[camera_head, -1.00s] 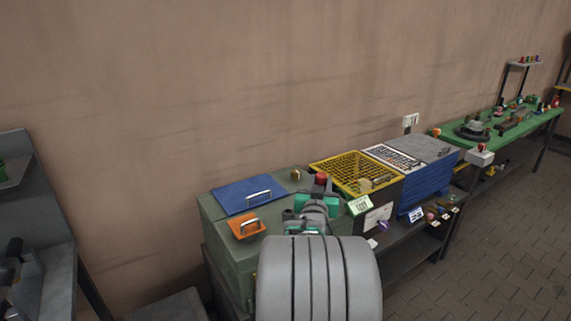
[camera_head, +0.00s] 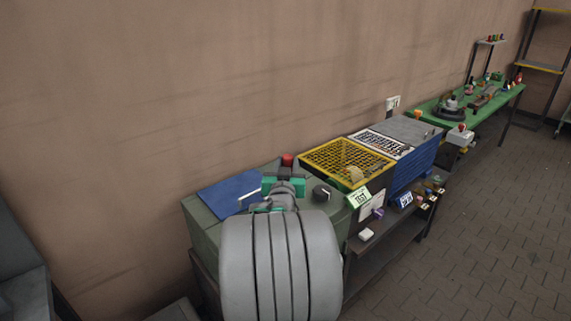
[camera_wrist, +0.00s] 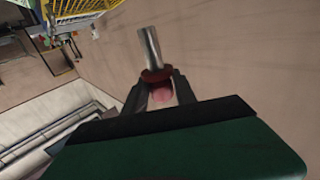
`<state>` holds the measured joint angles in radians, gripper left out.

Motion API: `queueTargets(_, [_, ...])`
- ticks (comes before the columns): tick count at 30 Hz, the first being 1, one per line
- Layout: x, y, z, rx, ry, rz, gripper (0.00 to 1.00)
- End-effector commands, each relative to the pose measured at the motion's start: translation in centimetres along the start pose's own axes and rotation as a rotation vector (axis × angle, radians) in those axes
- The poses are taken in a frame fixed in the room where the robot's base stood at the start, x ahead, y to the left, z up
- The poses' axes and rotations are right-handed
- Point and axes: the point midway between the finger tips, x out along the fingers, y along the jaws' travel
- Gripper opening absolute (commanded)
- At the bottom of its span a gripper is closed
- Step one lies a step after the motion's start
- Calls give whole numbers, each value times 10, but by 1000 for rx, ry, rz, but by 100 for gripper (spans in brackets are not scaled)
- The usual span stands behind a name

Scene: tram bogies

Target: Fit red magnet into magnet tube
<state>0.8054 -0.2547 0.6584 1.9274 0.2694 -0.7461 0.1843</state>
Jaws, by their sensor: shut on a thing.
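In the wrist view, the dark fingertips (camera_wrist: 159,84) grip the red magnet (camera_wrist: 157,75), which has a dark red collar and a pinkish round end. A silver cylinder (camera_wrist: 149,46) extends upward from the collar; I cannot tell whether it is part of the magnet or the magnet tube. No separate tube can be made out with certainty. My arm hides part of the cabinet top.
A blue lid (camera_head: 228,195) lies left of my gripper and a black knob (camera_head: 321,193) right of it. A yellow basket (camera_head: 345,160), a blue crate (camera_head: 415,168) and a green bench (camera_head: 440,106) follow to the right. The wall stands close behind.

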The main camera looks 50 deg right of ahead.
Motion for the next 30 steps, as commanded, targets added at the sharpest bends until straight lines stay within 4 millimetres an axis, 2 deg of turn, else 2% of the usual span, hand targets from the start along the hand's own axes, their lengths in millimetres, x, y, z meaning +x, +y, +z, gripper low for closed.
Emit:
queueTargets(7, [-2, 1, 2, 1, 4, 2, 0])
queueTargets(21, [-2, 2, 53, 1, 2, 4, 0])
queueTargets(30, [-2, 2, 57, 1, 2, 4, 0])
